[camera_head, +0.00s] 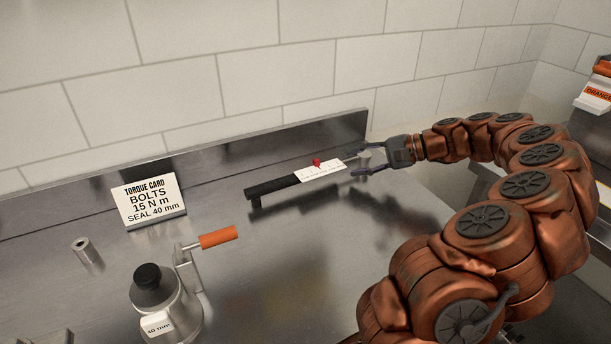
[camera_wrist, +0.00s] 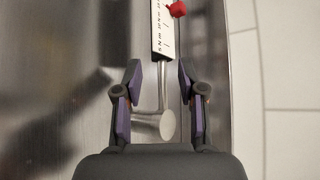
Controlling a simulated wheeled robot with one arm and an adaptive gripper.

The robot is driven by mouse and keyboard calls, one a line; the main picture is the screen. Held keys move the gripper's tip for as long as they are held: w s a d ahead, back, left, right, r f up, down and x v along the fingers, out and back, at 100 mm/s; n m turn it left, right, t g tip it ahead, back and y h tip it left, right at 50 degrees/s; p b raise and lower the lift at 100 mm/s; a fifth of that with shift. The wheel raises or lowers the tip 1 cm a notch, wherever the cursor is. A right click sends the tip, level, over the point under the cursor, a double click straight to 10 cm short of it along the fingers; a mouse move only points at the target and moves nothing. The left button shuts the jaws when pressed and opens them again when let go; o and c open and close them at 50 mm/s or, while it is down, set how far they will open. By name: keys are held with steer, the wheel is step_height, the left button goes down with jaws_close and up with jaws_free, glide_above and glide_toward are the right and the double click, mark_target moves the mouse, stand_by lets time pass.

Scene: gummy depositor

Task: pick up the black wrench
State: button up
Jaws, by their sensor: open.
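The black wrench (camera_head: 272,187) lies along the steel counter near the back ledge. It has a black handle, a white scale plate with a red pointer, and a thin silver shaft at its right end. My gripper (camera_head: 366,161) is at that right end, open. In the wrist view the wrench's white plate (camera_wrist: 163,32) lies ahead of the fingertips. Its silver shaft and round end run between the two open fingers of my gripper (camera_wrist: 160,76), with gaps on both sides. The black handle is out of the wrist view.
A torque card (camera_head: 149,202) stands left of the wrench. In front are a metal pot-like device (camera_head: 168,296) with a black knob, a crank with an orange handle (camera_head: 219,237), and a small metal cylinder (camera_head: 88,250). The counter (camera_head: 285,275) is clear in the middle.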

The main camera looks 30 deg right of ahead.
mark_target(338, 165)
steer(key=shift+a+p+x, duration=0.25)
steer(key=shift+p+x, duration=0.05)
steer(key=shift+x, duration=1.95)
steer(key=shift+s+r, duration=0.15)
jaws_close()
